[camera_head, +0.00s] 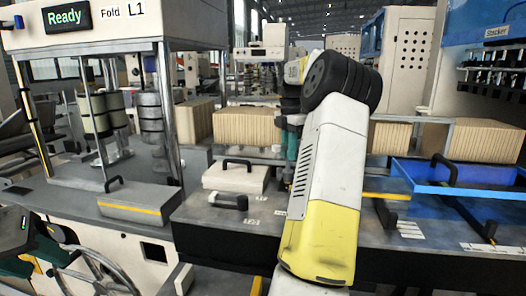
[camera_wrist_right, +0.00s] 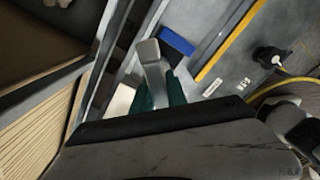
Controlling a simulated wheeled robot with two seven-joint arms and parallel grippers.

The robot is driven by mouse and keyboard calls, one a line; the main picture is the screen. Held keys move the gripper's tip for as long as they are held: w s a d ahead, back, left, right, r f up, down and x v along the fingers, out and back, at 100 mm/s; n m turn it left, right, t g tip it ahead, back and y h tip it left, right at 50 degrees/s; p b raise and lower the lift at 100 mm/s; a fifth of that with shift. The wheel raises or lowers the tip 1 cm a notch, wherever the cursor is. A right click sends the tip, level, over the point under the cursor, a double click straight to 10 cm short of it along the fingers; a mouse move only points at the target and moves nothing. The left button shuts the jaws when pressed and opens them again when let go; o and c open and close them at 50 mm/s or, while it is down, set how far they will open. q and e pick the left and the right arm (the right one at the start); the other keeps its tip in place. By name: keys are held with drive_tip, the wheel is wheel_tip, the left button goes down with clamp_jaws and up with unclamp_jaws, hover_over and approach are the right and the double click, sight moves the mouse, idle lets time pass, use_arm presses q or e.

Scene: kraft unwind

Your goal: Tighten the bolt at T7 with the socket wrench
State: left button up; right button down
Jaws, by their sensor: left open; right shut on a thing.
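My right arm stands up across the middle of the head view. Its gripper (camera_head: 291,150) is mostly hidden behind the arm, above the dark bench. In the right wrist view the teal right gripper (camera_wrist_right: 163,92) is shut on a light grey, bar-shaped thing (camera_wrist_right: 149,54). I cannot tell for sure that this is the socket wrench. My left gripper (camera_head: 30,232) is at the left edge of the head view, open, with no held thing showing. I cannot make out the T7 label or its bolt; the small bench labels are too small to read.
A black cylindrical thing (camera_head: 229,201) lies on the dark bench in front of a white box (camera_head: 236,178) with a black handle. A blue tray (camera_head: 470,181) is on the right. The Fold L1 machine (camera_head: 95,22) and a handwheel (camera_head: 95,275) are on the left.

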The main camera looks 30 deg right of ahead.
drive_tip(key=shift+f, duration=0.45)
idle(1.1)
drive_tip(key=shift+m, duration=2.3)
drive_tip(key=shift+f+m, duration=0.1)
drive_tip(key=shift+m, duration=1.1)
